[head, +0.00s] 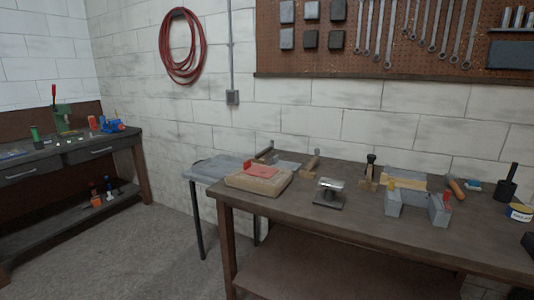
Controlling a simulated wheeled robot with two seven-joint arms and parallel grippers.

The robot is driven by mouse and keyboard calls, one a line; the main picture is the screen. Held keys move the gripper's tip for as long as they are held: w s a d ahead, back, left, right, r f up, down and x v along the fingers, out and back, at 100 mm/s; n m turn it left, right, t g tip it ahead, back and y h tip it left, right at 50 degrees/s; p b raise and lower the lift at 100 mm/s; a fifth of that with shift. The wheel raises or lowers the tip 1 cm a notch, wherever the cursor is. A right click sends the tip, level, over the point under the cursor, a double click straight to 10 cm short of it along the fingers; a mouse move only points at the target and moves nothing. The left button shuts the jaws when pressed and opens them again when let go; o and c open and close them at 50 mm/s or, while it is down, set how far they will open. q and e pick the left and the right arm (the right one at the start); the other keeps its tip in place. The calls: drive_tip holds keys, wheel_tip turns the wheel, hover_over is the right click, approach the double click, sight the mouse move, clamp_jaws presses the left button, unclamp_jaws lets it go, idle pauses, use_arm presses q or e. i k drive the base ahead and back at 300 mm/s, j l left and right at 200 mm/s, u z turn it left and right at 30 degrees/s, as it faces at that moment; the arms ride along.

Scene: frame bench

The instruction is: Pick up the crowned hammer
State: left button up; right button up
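No hammer can be told for sure as the crowned one at this size. A tool with a wooden handle (312,162) stands tilted near the back edge of the brown workbench (290,225). A second tool with a dark upright part (265,154) is at the bench's back left, by a grey tray. An orange-brown handle (456,188) lies at the back right, its other end hard to make out. Neither of my grippers is in view.
The front middle is clear. Another bench (60,157) stands left.

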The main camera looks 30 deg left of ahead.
sight(269, 149)
drive_tip(key=j+z, duration=0.1)
drive_tip(key=z, duration=0.35)
drive_tip(key=j+z, duration=0.15)
drive_tip(key=z, duration=0.3)
drive_tip(key=j+z, duration=0.2)
drive_tip(key=j, duration=0.25)
drive_tip(key=j+z, duration=0.15)
drive_tip(key=j, duration=0.25)
drive_tip(key=j+z, duration=0.2)
drive_tip(key=j, duration=0.25)
drive_tip(key=k+j+z, duration=0.2)
drive_tip(key=j, duration=0.2)
drive_tip(key=j+z, duration=0.15)
drive_tip(key=j, duration=0.25)
drive_tip(key=k+j+z, duration=0.2)
drive_tip(key=j, duration=0.2)
